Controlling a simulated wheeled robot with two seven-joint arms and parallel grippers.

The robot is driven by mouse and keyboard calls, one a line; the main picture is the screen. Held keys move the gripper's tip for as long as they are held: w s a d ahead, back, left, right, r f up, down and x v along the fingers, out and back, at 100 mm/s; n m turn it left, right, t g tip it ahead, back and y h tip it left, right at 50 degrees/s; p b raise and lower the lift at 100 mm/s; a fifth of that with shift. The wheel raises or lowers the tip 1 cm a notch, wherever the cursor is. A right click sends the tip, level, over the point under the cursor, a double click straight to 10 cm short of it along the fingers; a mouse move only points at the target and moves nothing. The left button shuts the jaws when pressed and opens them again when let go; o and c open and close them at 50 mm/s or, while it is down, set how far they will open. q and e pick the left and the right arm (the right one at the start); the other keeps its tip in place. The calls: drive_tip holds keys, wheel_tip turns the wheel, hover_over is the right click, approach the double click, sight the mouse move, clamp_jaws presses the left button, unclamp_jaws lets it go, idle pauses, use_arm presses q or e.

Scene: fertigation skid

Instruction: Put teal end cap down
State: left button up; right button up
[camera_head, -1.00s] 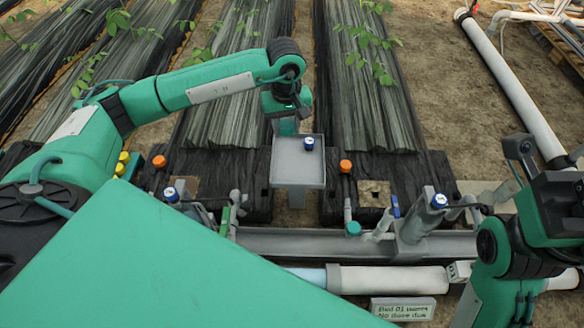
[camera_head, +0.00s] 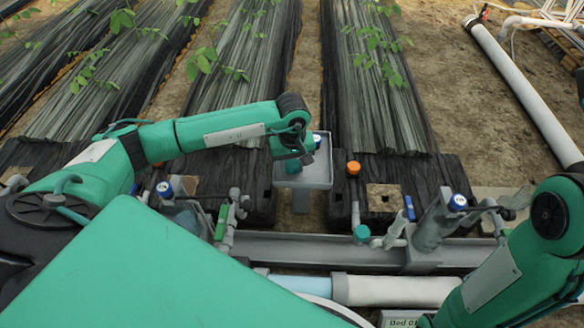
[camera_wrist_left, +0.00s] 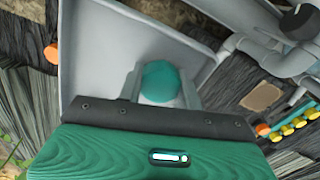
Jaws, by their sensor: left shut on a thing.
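My left gripper (camera_head: 292,163) is over the left part of the grey tray (camera_head: 321,178). In the left wrist view, its fingers (camera_wrist_left: 161,86) are shut on a round teal end cap (camera_wrist_left: 160,80), with the tray (camera_wrist_left: 105,45) behind it. I cannot tell whether the cap touches the tray floor. The held cap is hidden behind my gripper in the head view. Another teal cap (camera_head: 362,232) sits on the pipework to the right of the tray. My right arm is at the right, but its gripper is out of view.
A blue-and-white round piece (camera_head: 317,140) is in the tray's far part. An orange knob (camera_head: 353,168) stands to the right of the tray. A grey channel (camera_head: 310,246) and a grey upright fitting (camera_head: 437,222) lie nearer. Plant beds stretch behind.

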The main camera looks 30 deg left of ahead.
use_arm(q)
drive_tip(key=shift+f, duration=0.4)
drive_tip(key=shift+f+b, duration=0.1)
drive_tip(key=shift+b, duration=0.3)
